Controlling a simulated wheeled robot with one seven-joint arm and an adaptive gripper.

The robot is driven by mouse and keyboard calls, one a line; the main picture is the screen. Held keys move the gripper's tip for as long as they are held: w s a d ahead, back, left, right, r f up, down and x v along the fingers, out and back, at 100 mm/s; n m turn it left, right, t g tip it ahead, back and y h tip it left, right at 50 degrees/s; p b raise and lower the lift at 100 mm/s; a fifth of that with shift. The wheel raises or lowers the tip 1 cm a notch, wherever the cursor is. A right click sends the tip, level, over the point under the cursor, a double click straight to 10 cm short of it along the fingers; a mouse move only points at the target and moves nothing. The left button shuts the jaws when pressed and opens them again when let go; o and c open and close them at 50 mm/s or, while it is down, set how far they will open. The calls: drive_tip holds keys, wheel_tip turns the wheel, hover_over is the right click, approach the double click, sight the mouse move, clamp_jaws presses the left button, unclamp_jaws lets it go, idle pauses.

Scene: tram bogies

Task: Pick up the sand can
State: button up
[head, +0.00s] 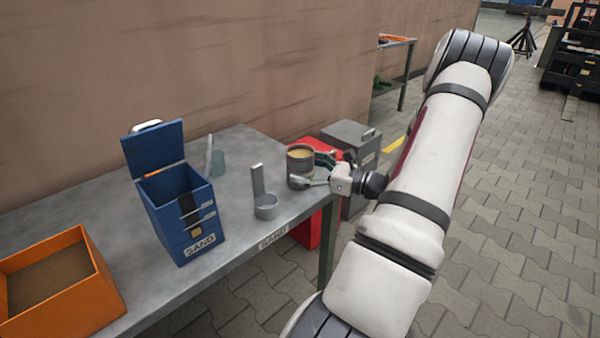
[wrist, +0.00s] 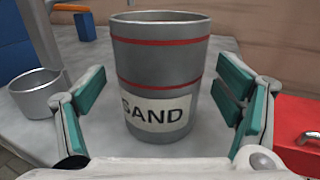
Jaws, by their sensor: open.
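The sand can (head: 300,167) is a grey metal cylinder with sand inside, standing upright at the right end of the table. In the wrist view the can (wrist: 162,75) shows red bands and a white SAND label. My gripper (head: 318,170) is open at the can's right side in the head view. In the wrist view its green-padded fingers (wrist: 160,105) stand to the left and right of the can, with a gap on each side. The can's base is partly hidden by the gripper.
A grey scoop cup (head: 266,206) with an upright handle stands left of the can. A blue SAND box (head: 183,215) with its lid up and an orange sand bin (head: 95,300) are further left on the grey table (head: 235,255). Red and grey boxes (head: 345,140) stand beyond the table's right end.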

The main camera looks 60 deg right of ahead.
sight(312, 159)
drive_tip(key=shift+w+a, duration=0.1)
drive_tip(key=shift+w, duration=0.65)
drive_tip(key=c, duration=1.3)
drive_tip(key=shift+r, duration=0.3)
drive_tip(key=shift+c, duration=0.2)
drive_tip(key=shift+r+p, duration=1)
drive_tip(key=shift+r, duration=0.6)
drive_tip(key=shift+s+a, duration=0.15)
drive_tip(key=shift+s, duration=0.4)
drive_tip(key=s+a+r+p, duration=0.1)
drive_tip(key=s+a+p, duration=0.3)
drive_tip(key=s, duration=0.9)
drive_tip(key=shift+s+a, duration=0.25)
drive_tip(key=shift+a, duration=0.45)
drive_tip(key=shift+s+r, duration=0.1)
drive_tip(key=shift+s, duration=0.05)
